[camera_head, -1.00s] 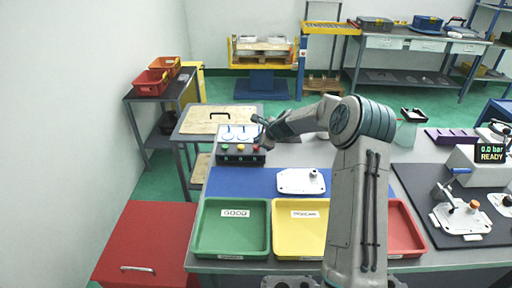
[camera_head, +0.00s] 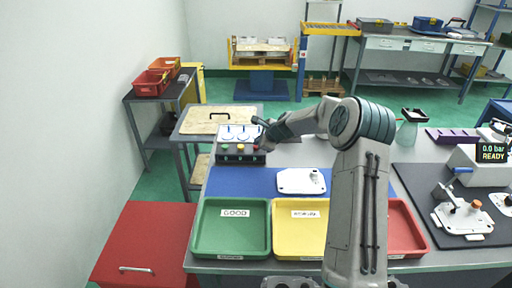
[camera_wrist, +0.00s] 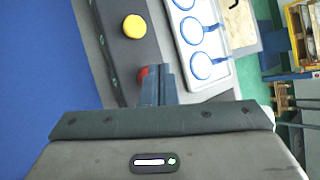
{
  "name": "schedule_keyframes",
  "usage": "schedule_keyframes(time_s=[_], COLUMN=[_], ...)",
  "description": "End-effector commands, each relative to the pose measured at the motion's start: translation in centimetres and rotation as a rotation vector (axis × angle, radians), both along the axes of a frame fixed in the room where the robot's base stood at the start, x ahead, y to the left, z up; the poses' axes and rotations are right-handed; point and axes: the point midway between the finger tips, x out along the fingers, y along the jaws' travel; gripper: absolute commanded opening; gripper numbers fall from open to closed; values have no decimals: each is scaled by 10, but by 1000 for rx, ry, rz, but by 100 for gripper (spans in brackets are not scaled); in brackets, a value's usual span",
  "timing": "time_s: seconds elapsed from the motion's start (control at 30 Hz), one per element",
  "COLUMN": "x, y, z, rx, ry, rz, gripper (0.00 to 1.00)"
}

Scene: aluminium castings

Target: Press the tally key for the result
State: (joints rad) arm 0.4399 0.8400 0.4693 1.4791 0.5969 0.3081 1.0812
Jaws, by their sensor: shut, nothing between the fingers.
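The tally box (camera_head: 238,159) is a dark box at the back left of the bench. It has a green key (camera_head: 223,148), a yellow key (camera_head: 240,147) and a red key (camera_head: 256,149) on top. My gripper (camera_head: 263,146) is shut and empty at the red key. In the wrist view its fingertips (camera_wrist: 155,76) point down over the red key (camera_wrist: 143,72) and hide most of it; I cannot tell whether they touch it. The yellow key (camera_wrist: 134,27) is clear of the fingers. The green key is not in the wrist view.
A white panel with blue-ringed dials (camera_wrist: 197,32) stands right behind the box. A pale casting (camera_head: 301,181) lies on the blue mat (camera_head: 240,182). Green (camera_head: 231,245), yellow (camera_head: 299,240) and red (camera_head: 407,245) trays line the front. A gauge display (camera_head: 491,152) reads 0.0 bar READY.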

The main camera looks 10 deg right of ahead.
Motion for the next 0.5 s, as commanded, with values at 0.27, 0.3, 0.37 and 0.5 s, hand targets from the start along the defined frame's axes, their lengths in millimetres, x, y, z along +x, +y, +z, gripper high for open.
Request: schedule_keyframes(time_s=[0.27,0.3,0.37,0.5], x=[0,0,0,0], y=[0,0,0,0], z=[-4,-5,-6,-7], rx=[0,0,0,0], ry=[0,0,0,0], rz=[0,0,0,0], gripper=[0,0,0,0])
